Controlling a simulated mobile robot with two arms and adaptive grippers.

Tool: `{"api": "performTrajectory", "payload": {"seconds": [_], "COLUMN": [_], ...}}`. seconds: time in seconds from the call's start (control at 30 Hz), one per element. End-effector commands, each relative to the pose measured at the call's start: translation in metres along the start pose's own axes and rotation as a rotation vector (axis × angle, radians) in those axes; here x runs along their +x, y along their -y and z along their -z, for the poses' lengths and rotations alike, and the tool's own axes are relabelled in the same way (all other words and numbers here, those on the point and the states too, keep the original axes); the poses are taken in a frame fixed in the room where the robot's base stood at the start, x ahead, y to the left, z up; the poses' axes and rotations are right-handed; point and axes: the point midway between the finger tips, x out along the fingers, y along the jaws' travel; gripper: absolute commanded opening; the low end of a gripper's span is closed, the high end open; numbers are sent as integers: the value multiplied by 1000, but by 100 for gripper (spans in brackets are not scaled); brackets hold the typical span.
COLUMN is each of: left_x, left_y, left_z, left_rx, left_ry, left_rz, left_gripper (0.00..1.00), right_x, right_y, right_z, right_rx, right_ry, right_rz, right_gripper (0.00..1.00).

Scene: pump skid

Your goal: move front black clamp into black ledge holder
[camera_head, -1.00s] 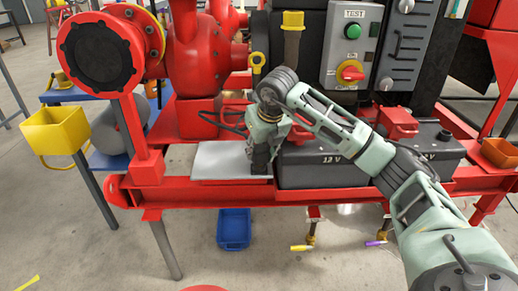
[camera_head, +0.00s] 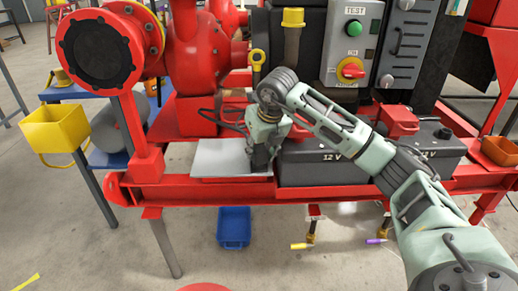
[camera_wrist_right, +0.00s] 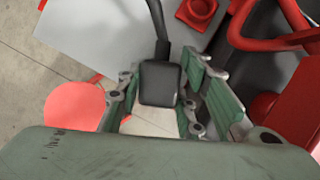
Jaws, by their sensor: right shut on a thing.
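My right gripper (camera_head: 262,158) is low beside the left end of the black battery, above the right edge of a light grey plate. In the right wrist view my right gripper (camera_wrist_right: 157,100) is shut on the black clamp (camera_wrist_right: 158,83), a dark block between the fingers with a black cable running up from it. In the head view the clamp is mostly hidden by the gripper. I cannot make out the black ledge holder in either view. My left gripper is not in view.
The grey plate (camera_head: 217,157) lies on the red skid frame (camera_head: 235,190). Two black batteries (camera_head: 318,167) stand to the right, with a red clamp (camera_head: 397,122) on top. The red pump (camera_head: 192,60) stands behind. A blue bin (camera_head: 234,227) is on the floor below.

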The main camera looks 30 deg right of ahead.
Motion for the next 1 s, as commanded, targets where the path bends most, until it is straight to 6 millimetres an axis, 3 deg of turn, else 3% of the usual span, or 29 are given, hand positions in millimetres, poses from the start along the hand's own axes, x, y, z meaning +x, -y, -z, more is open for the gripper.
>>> {"api": "performTrajectory", "payload": {"seconds": [0.03, 0.07, 0.3, 0.67, 1.0], "left_x": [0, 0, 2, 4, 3], "left_y": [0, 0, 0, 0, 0], "left_z": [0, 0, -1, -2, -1], "left_rx": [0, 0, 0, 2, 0], "left_ry": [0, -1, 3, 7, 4], "left_rz": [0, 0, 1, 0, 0], "left_gripper": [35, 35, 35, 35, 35], "right_x": [0, 0, 0, -8, -74], "right_y": [0, 0, 0, 0, -1], "right_z": [0, 0, 0, -1, -2], "right_rx": [0, 0, 0, 0, -1], "right_ry": [1, 1, 0, 2, 5], "right_rz": [0, 0, 0, 1, -1], "right_gripper": [0, 36, 56, 56, 56]}}
